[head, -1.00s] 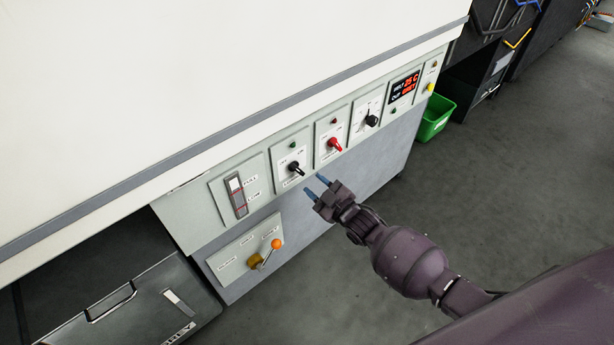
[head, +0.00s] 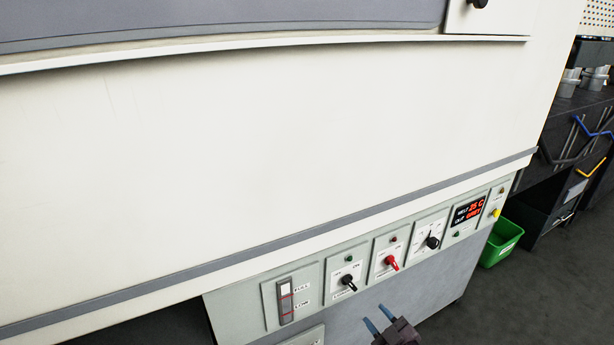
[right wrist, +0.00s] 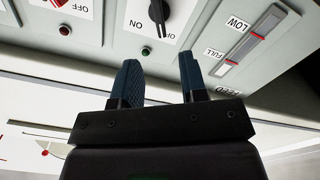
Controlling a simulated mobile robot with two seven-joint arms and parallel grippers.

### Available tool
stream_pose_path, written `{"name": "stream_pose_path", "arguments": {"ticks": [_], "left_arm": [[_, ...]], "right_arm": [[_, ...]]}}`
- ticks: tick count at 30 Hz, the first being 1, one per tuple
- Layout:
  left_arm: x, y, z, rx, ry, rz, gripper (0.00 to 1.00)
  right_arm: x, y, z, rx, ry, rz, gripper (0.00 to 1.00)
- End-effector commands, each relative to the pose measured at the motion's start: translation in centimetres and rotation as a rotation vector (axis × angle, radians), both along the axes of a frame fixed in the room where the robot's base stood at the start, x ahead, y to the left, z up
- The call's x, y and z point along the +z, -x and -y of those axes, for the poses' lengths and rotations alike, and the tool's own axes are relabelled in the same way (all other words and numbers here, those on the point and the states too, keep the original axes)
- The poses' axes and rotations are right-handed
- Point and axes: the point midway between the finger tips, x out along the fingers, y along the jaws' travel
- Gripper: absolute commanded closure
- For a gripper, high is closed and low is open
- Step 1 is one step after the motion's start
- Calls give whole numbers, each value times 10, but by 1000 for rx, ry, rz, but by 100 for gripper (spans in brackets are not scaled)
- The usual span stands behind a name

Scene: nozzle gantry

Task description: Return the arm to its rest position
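My right gripper (head: 378,318) is at the bottom of the head view, in front of the control panel (head: 235,312) and below its switches. Its two blue fingers are apart with nothing between them. In the right wrist view the open fingers (right wrist: 158,78) point at the panel, and the black switch (right wrist: 158,12) shows beyond their gap, not touched. In the head view this black switch (head: 348,283) sits left of the red switch (head: 391,262). Most of my right arm is below the picture. My left gripper is not in view.
The large white machine body (head: 250,150) fills most of the head view above the panel. A black selector (head: 433,242) and a lit display (head: 468,211) are farther right. A green bin (head: 501,243) stands on the floor at right. Grey floor (head: 530,300) is open there.

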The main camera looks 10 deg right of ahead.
Motion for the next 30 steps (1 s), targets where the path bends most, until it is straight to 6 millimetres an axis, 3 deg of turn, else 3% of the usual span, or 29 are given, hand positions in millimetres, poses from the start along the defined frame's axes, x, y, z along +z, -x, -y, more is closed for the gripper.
{"name": "stream_pose_path", "arguments": {"ticks": [5, 9, 14, 20, 30], "left_arm": [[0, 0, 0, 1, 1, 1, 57], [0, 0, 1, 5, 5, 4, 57], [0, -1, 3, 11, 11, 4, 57], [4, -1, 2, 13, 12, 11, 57], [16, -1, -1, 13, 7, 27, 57]], "right_arm": [[-4, -3, 0, -19, -19, -83, 61], [14, -7, -8, -42, -54, -138, 61], [26, 13, -11, -89, -111, -222, 61], [33, 60, -6, -170, -183, -340, 61], [39, 181, 20, -354, -286, -531, 61]]}}
